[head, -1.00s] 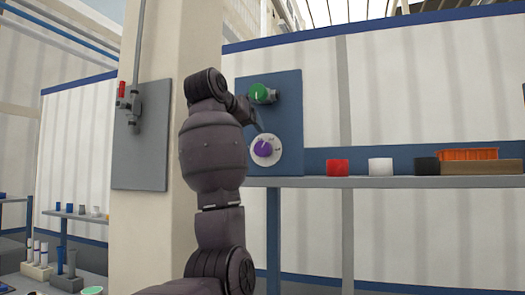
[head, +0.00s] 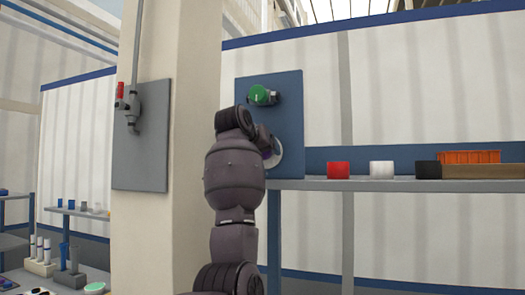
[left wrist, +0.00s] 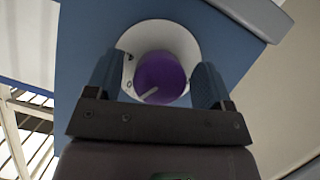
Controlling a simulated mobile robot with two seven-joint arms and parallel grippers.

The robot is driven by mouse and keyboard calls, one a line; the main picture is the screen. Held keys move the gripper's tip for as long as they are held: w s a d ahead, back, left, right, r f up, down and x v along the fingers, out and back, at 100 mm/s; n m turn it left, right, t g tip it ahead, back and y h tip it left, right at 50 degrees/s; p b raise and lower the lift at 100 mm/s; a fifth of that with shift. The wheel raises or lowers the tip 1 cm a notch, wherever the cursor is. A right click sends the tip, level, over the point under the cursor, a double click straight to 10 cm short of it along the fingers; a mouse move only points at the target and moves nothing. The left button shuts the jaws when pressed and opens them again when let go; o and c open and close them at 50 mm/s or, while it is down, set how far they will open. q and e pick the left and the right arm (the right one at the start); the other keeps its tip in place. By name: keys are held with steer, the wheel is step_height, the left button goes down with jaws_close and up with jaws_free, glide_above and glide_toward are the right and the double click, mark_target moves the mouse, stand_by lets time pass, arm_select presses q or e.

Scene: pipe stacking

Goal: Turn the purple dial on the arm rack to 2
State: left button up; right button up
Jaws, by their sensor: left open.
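The purple dial (left wrist: 160,77) shows in the left wrist view on a round white plate (left wrist: 183,32). Its pale pointer mark runs toward the lower left of that view. The small marks on the plate are too blurred to read. My left gripper (left wrist: 158,84) is open, with one finger on each side of the dial; I cannot tell whether the fingers touch it. In the head view my left arm hides most of the dial, and only part of its white plate (head: 277,153) shows on the blue panel (head: 291,120). My right gripper is out of view.
A green knob (head: 261,95) sticks out of the panel above the dial. A grey shelf (head: 390,184) to the right carries a red block (head: 338,170), a white block (head: 381,169), a black block (head: 427,169) and an orange bin (head: 470,156). A beige pillar (head: 190,60) stands to the left.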

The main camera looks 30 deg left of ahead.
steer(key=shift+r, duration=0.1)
arm_select(q)
steer(key=c, duration=0.9)
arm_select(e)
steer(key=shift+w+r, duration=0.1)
arm_select(q)
steer(key=shift+n+t+h+b, duration=0.3)
steer(key=shift+n+b, duration=0.1)
steer(key=shift+n, duration=0.2)
steer(key=n+t+h+b, duration=0.1)
steer(key=n, duration=0.2)
steer(key=shift+h, duration=0.4)
steer(key=shift+n+t+h+b, duration=0.45)
steer(key=shift+n+h, duration=0.15)
steer(key=shift+n, duration=0.6)
steer(key=shift+r+n+t, duration=0.1)
steer(key=shift+n+t, duration=0.25)
steer(key=shift+n, duration=0.65)
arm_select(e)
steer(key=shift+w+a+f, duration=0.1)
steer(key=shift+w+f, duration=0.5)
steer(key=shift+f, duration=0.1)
